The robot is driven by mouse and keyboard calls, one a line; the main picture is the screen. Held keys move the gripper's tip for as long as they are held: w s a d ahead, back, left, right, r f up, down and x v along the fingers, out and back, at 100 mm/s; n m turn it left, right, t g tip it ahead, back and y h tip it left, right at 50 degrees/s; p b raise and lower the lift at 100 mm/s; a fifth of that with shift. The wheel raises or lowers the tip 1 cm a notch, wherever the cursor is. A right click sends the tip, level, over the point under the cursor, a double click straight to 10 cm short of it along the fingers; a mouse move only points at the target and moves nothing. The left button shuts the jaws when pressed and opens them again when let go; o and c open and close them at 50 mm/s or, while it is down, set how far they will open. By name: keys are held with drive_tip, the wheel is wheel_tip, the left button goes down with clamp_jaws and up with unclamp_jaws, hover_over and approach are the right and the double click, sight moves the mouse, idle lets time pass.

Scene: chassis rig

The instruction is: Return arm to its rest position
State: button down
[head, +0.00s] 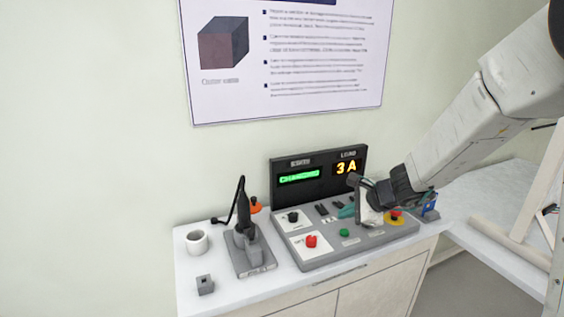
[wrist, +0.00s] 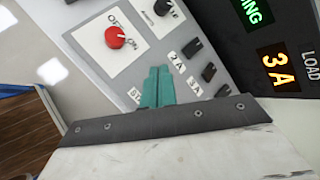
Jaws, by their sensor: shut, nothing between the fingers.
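My gripper (head: 346,210) hangs over the middle of the grey control panel (head: 300,258), with my arm reaching in from the right. In the wrist view its teal fingers (wrist: 157,85) are closed together with nothing between them. They point toward the panel near the black switches (wrist: 192,48), which carry labels such as 2A and 3A. I cannot tell whether the fingertips touch the panel. The display behind reads 3A (head: 346,168) under LOAD, beside a lit green text field (head: 299,177).
The panel has a red knob (head: 311,241), a black knob (head: 293,217), a green button (head: 344,232) and a red button on yellow (head: 395,216). Left stand a corded tool in a grey stand (head: 250,254), a white mug (head: 197,242) and a grey block (head: 205,285). A wall poster (head: 285,60) hangs above.

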drive_tip(key=s+a+r+n+g+y, duration=0.1)
drive_tip(key=s+a+r+n+g, duration=0.15)
drive_tip(key=s+n, duration=0.4)
drive_tip(key=s+a+r+n+g, duration=0.1)
drive_tip(key=s+r+n+g, duration=0.2)
drive_tip(key=s, duration=0.7)
drive_tip(key=s+d+r+n+h, duration=0.3)
drive_tip(key=s+d+n, duration=0.1)
drive_tip(key=s, duration=0.5)
drive_tip(key=s+d+r+n+h, duration=0.3)
drive_tip(key=s+d+n, duration=0.1)
drive_tip(key=s, duration=0.5)
drive_tip(key=shift+s+r+n+h, duration=0.3)
drive_tip(key=shift+s+n, duration=0.1)
drive_tip(key=shift+n, duration=0.25)
